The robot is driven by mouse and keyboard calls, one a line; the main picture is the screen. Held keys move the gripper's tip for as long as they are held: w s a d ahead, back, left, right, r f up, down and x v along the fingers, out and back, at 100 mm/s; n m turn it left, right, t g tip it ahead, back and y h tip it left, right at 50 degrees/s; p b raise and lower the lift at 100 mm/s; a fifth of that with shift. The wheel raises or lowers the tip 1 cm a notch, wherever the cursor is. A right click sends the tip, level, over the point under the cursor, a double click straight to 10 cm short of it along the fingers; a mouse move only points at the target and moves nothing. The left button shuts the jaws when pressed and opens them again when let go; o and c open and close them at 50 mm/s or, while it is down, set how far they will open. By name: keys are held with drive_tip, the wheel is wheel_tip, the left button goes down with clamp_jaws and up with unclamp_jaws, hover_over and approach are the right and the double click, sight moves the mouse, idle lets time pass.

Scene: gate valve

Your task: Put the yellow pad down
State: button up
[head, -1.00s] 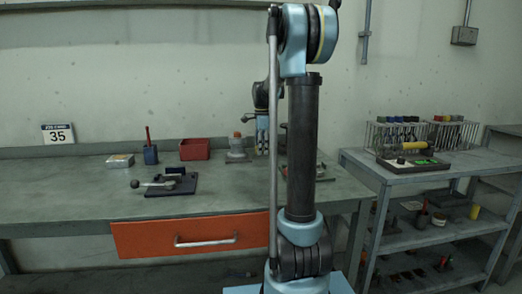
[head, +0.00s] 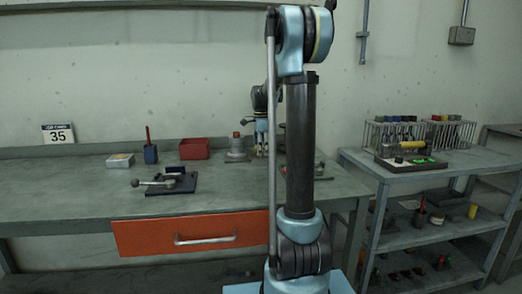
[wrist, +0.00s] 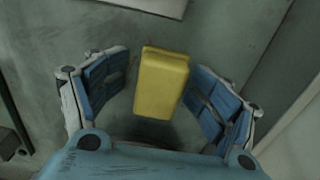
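The yellow pad (wrist: 161,83) is a block that stands between the two blue-padded fingers of my gripper (wrist: 160,92) in the wrist view. The fingers are spread, with a gap to the pad on each side. The pad appears to rest on the grey-green bench top (wrist: 200,25). In the head view my gripper (head: 262,132) points down over the back of the workbench (head: 75,190), partly behind my own arm. I cannot make out the pad in the head view.
A grey flanged fitting (head: 237,150) stands just left of my gripper. Further left are a red bin (head: 194,149), a blue holder (head: 150,154) and a dark plate with a lever (head: 170,183). A shelf cart (head: 420,173) stands to the right.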

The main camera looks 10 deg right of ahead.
drive_tip(key=shift+o, duration=0.9)
drive_tip(key=shift+w+f, duration=0.2)
drive_tip(key=shift+w, duration=0.1)
drive_tip(key=shift+s+r, duration=0.3)
drive_tip(key=shift+c, duration=0.9)
wheel_tip(320, 180, up, 13)
drive_tip(key=shift+r, duration=0.15)
